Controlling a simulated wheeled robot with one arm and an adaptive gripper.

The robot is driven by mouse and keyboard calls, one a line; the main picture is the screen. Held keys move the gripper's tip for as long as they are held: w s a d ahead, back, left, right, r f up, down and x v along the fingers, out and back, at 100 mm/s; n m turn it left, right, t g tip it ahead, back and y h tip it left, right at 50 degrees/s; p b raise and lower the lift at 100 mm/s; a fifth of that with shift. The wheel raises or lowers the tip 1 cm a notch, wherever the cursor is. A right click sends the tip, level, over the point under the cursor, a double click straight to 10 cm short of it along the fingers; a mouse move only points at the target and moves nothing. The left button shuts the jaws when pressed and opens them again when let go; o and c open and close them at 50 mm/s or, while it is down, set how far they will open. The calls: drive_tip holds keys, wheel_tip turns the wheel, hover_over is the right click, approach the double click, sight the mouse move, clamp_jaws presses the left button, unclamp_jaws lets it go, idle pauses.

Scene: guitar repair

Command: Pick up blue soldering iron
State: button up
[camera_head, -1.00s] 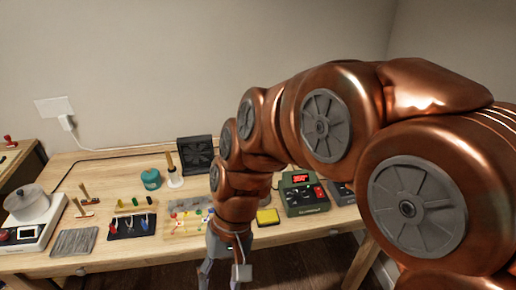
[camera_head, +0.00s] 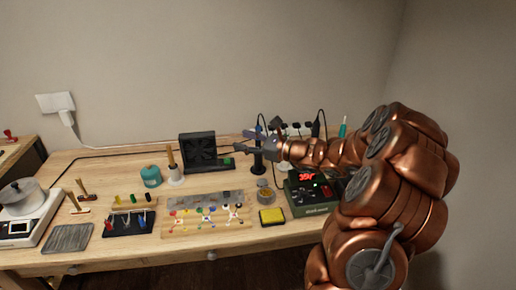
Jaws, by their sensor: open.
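A slim upright iron with a dark blue handle (camera_head: 259,133) shows just behind the fingers, above a black stand (camera_head: 257,167). It looks like the blue soldering iron, and my gripper hides part of it. I cannot tell whether the fingers touch it. A dark upright handle (camera_head: 317,129) and a teal one (camera_head: 343,128) stand further right, their lower parts hidden by my arm.
The soldering station (camera_head: 310,193) with a red display is below my arm. A yellow sponge (camera_head: 271,215), round tin (camera_head: 264,191), fan (camera_head: 198,151), teal pot (camera_head: 151,176) and trays of small parts crowd the bench (camera_head: 170,252). The air above its left half is free.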

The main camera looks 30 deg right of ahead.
sight(257, 143)
drive_tip(key=d+f+m+t+h, duration=0.25)
drive_tip(key=d+m+h, duration=0.2)
drive_tip(key=d, duration=0.65)
drive_tip(key=shift+m+y, duration=0.25)
drive_tip(key=shift+y, duration=0.2)
drive_tip(key=shift+d+f+p+x, duration=0.15)
drive_tip(key=shift+f+x, duration=0.1)
drive_tip(key=shift+x, duration=1.05)
drive_tip(key=shift+d+f+p+x, duration=0.1)
drive_tip(key=shift+f+x, duration=0.15)
drive_tip(key=shift+x, duration=1.05)
drive_tip(key=shift+f+p+x, duration=0.15)
drive_tip(key=shift+f+x, duration=0.05)
drive_tip(key=shift+x, duration=1.1)
drive_tip(key=shift+w, duration=0.1)
drive_tip(key=shift+c, duration=0.2)
clamp_jaws()
